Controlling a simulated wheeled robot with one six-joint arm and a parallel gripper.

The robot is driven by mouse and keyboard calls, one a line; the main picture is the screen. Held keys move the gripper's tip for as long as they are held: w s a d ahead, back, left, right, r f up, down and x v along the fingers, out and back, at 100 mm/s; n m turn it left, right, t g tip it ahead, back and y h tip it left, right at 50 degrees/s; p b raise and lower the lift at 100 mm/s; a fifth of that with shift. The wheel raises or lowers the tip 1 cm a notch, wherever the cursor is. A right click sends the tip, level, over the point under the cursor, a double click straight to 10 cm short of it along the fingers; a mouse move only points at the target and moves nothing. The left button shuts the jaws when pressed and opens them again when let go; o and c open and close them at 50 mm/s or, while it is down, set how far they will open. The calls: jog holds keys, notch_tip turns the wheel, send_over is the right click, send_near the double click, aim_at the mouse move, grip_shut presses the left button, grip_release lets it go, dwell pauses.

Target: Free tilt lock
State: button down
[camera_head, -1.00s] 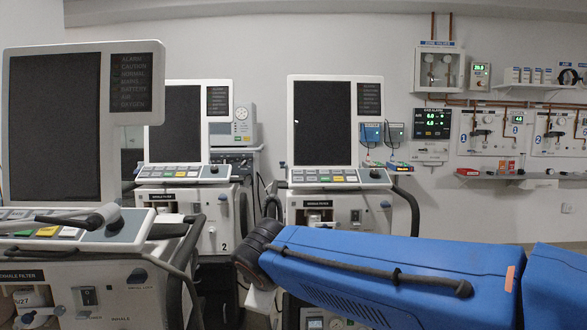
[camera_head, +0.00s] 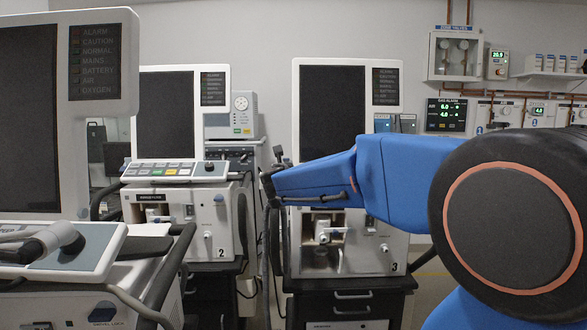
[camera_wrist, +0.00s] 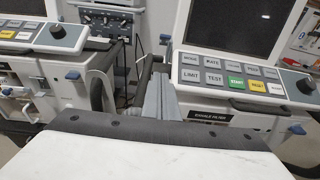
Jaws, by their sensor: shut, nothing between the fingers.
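Three ventilators stand in a row: a near one (camera_head: 75,255) at left, number 2 (camera_head: 180,215) in the middle and number 3 (camera_head: 365,262) at right, partly behind my blue arm. Another dark knob (camera_head: 219,198) is on number 2. My gripper (camera_wrist: 158,92) is shut and empty in the wrist view, pointing toward the gap left of a ventilator (camera_wrist: 238,120) with a button panel (camera_wrist: 240,78). That ventilator's dark knob (camera_wrist: 297,129) is at right, apart from my fingers.
A black side rail (camera_head: 165,275) juts from the near ventilator. Dark carts (camera_head: 350,300) stand under the ventilators, with a narrow gap between numbers 2 and 3. Gas valve boxes (camera_head: 455,55) are on the back wall. A strip of floor shows at lower right.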

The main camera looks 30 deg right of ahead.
aim_at(287, 161)
jog(key=w+d+r, duration=0.2)
jog(key=w+d, duration=0.3)
jog(key=w, duration=0.4)
jog(key=shift+w+d, duration=0.35)
dwell(0.3)
jog(key=shift+w+d+r, duration=0.1)
jog(key=shift+w+r, duration=0.05)
jog(key=shift+r, duration=0.45)
jog(key=shift+w+r, duration=0.1)
jog(key=shift+r, duration=0.5)
